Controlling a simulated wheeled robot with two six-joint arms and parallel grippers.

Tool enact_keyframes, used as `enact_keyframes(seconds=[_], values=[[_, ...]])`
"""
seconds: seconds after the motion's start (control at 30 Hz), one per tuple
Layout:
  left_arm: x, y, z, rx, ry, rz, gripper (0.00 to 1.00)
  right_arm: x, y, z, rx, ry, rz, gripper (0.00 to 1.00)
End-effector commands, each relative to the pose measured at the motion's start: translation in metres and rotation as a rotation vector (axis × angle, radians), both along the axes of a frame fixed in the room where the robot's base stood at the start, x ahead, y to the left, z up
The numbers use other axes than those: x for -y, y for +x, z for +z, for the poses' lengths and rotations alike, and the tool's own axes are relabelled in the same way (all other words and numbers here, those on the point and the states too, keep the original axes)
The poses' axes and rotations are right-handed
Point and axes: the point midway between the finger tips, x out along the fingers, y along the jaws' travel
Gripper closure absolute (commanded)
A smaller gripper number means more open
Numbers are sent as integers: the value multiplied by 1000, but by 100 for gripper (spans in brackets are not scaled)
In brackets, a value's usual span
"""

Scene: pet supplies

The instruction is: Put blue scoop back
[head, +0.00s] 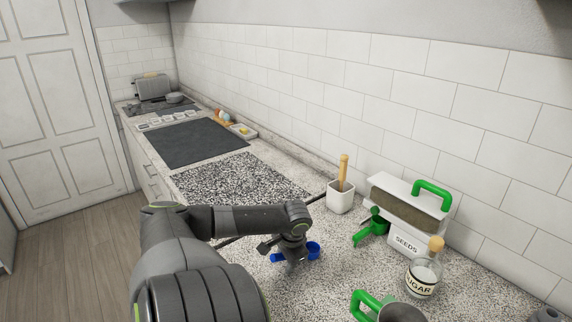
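The blue scoop (314,248) is at the countertop's front middle, partly hidden by my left gripper (290,258). Its blue bowl shows to the right of the gripper and a blue end to the left. My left gripper points down right over the scoop's middle. I cannot tell whether its fingers are apart or closed on the scoop, or whether the scoop touches the counter. A white SEEDS container (405,243) with a green handle stands to the right, with a green scoop (371,228) at its left side. My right gripper is not in view.
A white pot (340,198) with a wooden-handled tool stands behind the scoop. A SUGAR jar (423,275) with a cork stands at right. A green-handled metal vessel (400,313) is at the bottom edge.

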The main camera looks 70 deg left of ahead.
Motion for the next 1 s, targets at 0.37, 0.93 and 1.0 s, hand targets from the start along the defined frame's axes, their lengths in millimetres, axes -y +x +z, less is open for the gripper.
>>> enact_keyframes(seconds=[0.37, 0.93, 1.0], values=[[0, 0, 5, 1, 1, -1, 58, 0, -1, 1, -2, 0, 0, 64], [21, 3, 95, -2, 4, -4, 58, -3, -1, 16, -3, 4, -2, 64], [22, 3, 104, -2, 5, -3, 58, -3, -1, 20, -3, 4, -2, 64]])
